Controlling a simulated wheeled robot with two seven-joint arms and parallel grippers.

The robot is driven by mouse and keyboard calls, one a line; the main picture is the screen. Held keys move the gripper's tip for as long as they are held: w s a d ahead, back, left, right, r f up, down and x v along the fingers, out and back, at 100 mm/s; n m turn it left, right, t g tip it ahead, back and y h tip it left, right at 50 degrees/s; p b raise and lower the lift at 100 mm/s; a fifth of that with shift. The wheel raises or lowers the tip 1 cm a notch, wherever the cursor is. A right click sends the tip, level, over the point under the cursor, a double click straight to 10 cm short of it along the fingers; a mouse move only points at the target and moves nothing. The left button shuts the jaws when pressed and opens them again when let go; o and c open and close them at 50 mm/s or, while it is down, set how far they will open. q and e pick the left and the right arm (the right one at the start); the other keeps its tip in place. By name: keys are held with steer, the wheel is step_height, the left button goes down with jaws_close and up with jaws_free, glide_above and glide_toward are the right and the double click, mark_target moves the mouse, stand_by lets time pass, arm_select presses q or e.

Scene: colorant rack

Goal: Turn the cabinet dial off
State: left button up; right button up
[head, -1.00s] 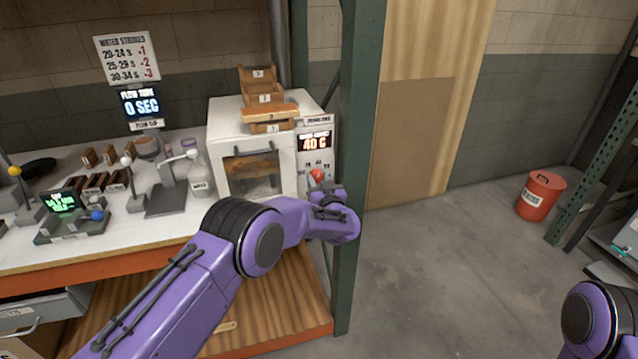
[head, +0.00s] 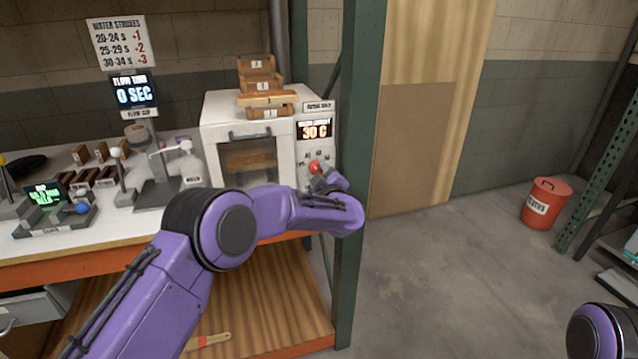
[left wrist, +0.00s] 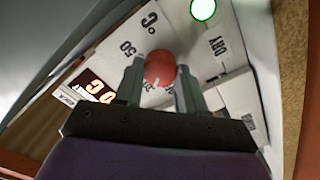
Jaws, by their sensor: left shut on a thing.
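The white cabinet (head: 219,135) stands at the right end of the bench, with a control strip on its right side. Its red dial (head: 315,167) sits low on that strip, below a display (head: 314,130) reading 30 C. My left gripper (head: 322,177) is at the dial, its fingers mostly hidden by my wrist. In the left wrist view the red dial (left wrist: 160,68) lies between the two fingertips, which are shut on it. My right gripper is out of view.
A green post (head: 358,120) stands close to the right of the cabinet and my left wrist. Stacked wooden trays (head: 262,88) rest on the cabinet. Open floor and a red bin (head: 545,204) lie right.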

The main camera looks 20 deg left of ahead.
arm_select(q)
steer(key=n+b, duration=0.4)
steer(key=shift+f+n, duration=0.3)
steer(key=shift+f, duration=0.1)
steer(key=shift+d+r+n+b, duration=0.1)
steer(key=shift+r+n+b, duration=0.1)
steer(key=shift+n+b, duration=1.4)
steer(key=o, duration=1.1)
steer(key=shift+r, duration=0.1)
steer(key=shift+c, duration=0.2)
steer(key=b+v, duration=0.1)
steer(key=v, duration=0.9)
steer(key=shift+s+d, duration=0.2)
steer(key=shift+d, duration=0.05)
steer(key=shift+w, duration=0.1)
